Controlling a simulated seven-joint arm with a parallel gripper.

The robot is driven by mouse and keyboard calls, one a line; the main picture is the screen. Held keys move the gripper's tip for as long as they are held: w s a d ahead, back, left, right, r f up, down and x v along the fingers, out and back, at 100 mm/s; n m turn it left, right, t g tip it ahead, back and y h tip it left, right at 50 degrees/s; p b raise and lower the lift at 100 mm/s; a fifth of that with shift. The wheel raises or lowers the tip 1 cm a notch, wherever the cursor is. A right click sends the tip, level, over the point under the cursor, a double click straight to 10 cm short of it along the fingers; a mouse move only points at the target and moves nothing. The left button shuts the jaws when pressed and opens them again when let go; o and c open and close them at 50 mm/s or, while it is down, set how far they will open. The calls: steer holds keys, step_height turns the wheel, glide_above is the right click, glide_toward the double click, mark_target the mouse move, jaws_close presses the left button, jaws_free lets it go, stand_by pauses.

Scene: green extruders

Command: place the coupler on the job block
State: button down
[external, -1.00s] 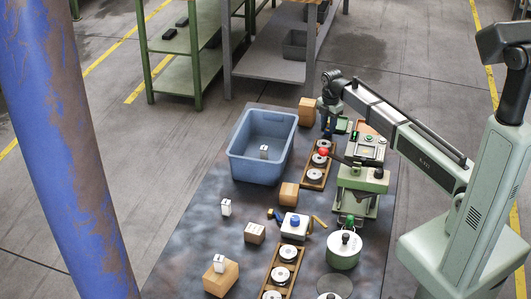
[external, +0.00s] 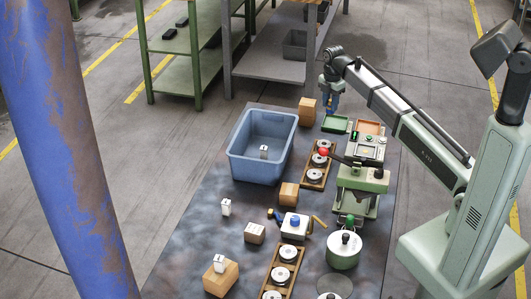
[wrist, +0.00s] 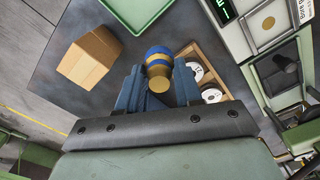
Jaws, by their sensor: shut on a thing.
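My gripper (external: 332,108) is above the far end of the bench, over the area beside the green tray. In the wrist view its jaws (wrist: 158,88) are shut on a blue and brass-coloured round piece, which I take to be the coupler (wrist: 158,62). A plain wooden block (external: 307,112) stands just left of the gripper; it also shows in the wrist view (wrist: 88,62), apart from the held piece. I cannot tell which is the job block.
A blue bin (external: 238,165) holds a small white piece. A wooden rack (external: 314,181) of discs lies beside a green press (external: 363,180) with a red-knobbed lever. A green tray (external: 336,123) is near the gripper. Another rack (external: 275,279) and a round green pot (external: 344,250) stand nearer.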

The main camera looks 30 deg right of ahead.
step_height(320, 180, up, 10)
steer(key=s+a+n, duration=0.3)
steer(key=s+a, duration=0.1)
steer(key=a, duration=0.8)
steer(key=s+a+n, duration=0.3)
steer(key=s+a, duration=0.1)
steer(key=a, duration=0.8)
steer(key=n, duration=0.9)
glide_above(255, 229)
steer(key=shift+f, duration=7.75)
steer(key=c, duration=0.8)
jaws_free()
steer(key=shift+f, duration=0.1)
steer(key=shift+o, duration=0.2)
